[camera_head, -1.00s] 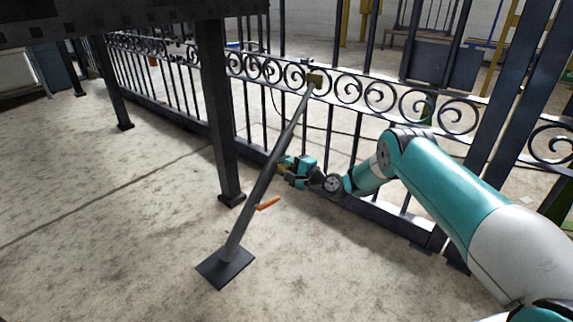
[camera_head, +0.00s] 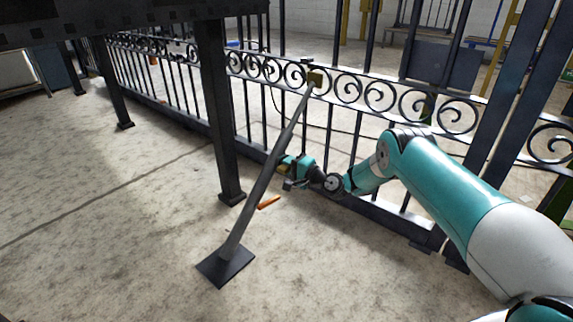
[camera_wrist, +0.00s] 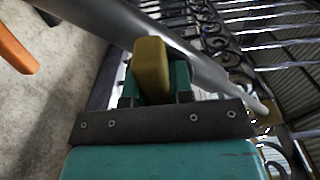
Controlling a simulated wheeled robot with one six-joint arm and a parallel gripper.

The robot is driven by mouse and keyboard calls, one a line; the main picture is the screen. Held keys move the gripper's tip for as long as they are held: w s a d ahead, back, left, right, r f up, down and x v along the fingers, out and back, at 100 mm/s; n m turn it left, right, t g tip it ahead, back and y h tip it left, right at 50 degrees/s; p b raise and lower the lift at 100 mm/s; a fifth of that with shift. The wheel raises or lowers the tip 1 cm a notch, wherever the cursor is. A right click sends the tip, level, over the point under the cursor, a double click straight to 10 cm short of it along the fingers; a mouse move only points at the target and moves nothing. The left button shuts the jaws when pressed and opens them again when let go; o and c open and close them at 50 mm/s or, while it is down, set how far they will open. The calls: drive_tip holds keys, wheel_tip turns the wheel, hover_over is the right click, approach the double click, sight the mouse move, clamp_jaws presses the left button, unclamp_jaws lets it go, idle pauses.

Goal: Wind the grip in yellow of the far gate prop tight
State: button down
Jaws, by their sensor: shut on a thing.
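The gate prop (camera_head: 261,190) is a grey slanted pole. It runs from a dark square foot plate (camera_head: 226,266) on the floor up to a yellowish bracket (camera_head: 315,77) on the gate's scroll band. An orange handle (camera_head: 269,202) sticks out low on the pole, and it shows at the left edge of the wrist view (camera_wrist: 14,50). My gripper (camera_head: 285,170) is beside the pole's middle, on its right side. In the wrist view the jaws (camera_wrist: 154,85) are shut on the yellow grip (camera_wrist: 152,66), which stands beside the pole. The grip's far side is hidden.
The black scroll gate (camera_head: 365,95) stands close behind my arm. A dark table-like frame has a leg (camera_head: 217,120) just left of the pole. Open concrete floor (camera_head: 100,220) lies at the left and front.

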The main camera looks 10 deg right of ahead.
drive_tip(key=c, duration=1)
unclamp_jaws()
drive_tip(key=p+v, duration=1.7)
drive_tip(key=p, duration=0.1)
drive_tip(key=shift+s+d, duration=0.15)
drive_tip(key=shift+r, duration=0.1)
